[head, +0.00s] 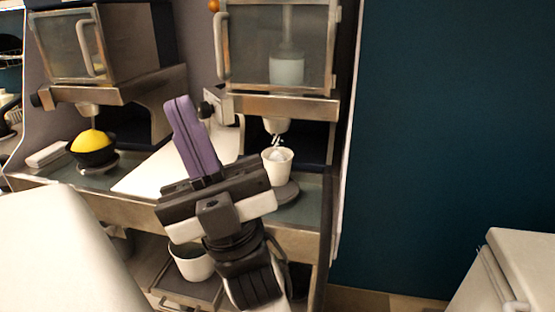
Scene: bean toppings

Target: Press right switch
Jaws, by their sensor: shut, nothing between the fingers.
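The right switch (206,109) is a dark knob on the left side of the right dispenser (280,105), below its glass door. My gripper (178,102) is shut and empty, its purple fingers together and pointing up. In the picture the fingertips are just left of the right switch; I cannot tell the gap in depth. White bits (277,140) hang between the right spout and a white cup (277,167) with pale contents.
The left dispenser (135,95) has its own dark knob (37,99). Below it, a black bowl (92,157) holds a yellow mound. A white pot (190,264) stands on the lower shelf behind my wrist. White surfaces occupy both lower corners. A dark teal wall (450,130) fills the right.

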